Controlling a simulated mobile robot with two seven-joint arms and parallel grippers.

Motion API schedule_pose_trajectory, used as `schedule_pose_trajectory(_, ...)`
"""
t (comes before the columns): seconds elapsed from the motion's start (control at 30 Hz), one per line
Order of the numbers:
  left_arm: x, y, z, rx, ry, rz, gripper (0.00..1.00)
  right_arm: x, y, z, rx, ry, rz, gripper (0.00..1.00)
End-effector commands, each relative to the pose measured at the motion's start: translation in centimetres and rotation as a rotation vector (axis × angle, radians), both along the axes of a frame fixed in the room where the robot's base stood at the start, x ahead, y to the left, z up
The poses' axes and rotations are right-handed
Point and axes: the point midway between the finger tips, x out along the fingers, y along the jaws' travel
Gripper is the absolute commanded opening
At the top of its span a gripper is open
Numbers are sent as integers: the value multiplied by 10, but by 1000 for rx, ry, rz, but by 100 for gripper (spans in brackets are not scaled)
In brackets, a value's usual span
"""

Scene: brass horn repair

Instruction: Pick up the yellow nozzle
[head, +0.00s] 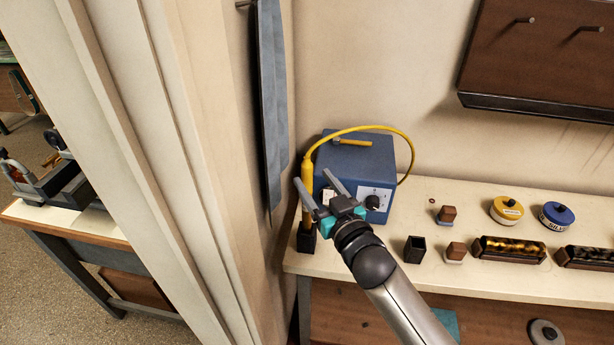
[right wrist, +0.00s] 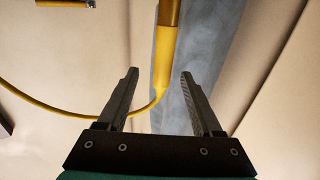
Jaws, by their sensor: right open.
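The yellow nozzle (head: 307,172) stands upright in a small dark holder (head: 306,240) at the left end of the bench, beside a blue box (head: 375,165). A yellow cable (head: 385,129) arches from its top over the box. My right gripper (head: 313,180) is open at the nozzle, one finger showing on each side of it. In the right wrist view the nozzle (right wrist: 164,62) lines up between the open fingertips (right wrist: 160,73), with no visible contact. My left gripper is not in view.
A wall corner with a hanging grey strip (head: 270,100) is close on the left. To the right on the bench (head: 400,285) are a dark open cup (head: 415,249), small blocks, a yellow tin (head: 507,211) and a blue tin (head: 557,216).

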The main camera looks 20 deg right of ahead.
Motion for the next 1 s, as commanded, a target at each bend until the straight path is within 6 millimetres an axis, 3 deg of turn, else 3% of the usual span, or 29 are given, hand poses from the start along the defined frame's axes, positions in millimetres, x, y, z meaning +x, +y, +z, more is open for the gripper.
schedule_pose_trajectory(0.1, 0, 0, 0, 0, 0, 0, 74, 13, 0, 0, 0, 0, 0, 67)
schedule_pose_trajectory(0.37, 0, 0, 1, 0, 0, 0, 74, 26, 2, -1, 0, 0, 0, 67)
schedule_pose_trajectory(0.7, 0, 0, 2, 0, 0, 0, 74, 65, 6, -3, 0, 0, -1, 67)
schedule_pose_trajectory(1.0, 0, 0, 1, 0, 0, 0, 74, 72, 7, -4, 0, 1, 0, 67)
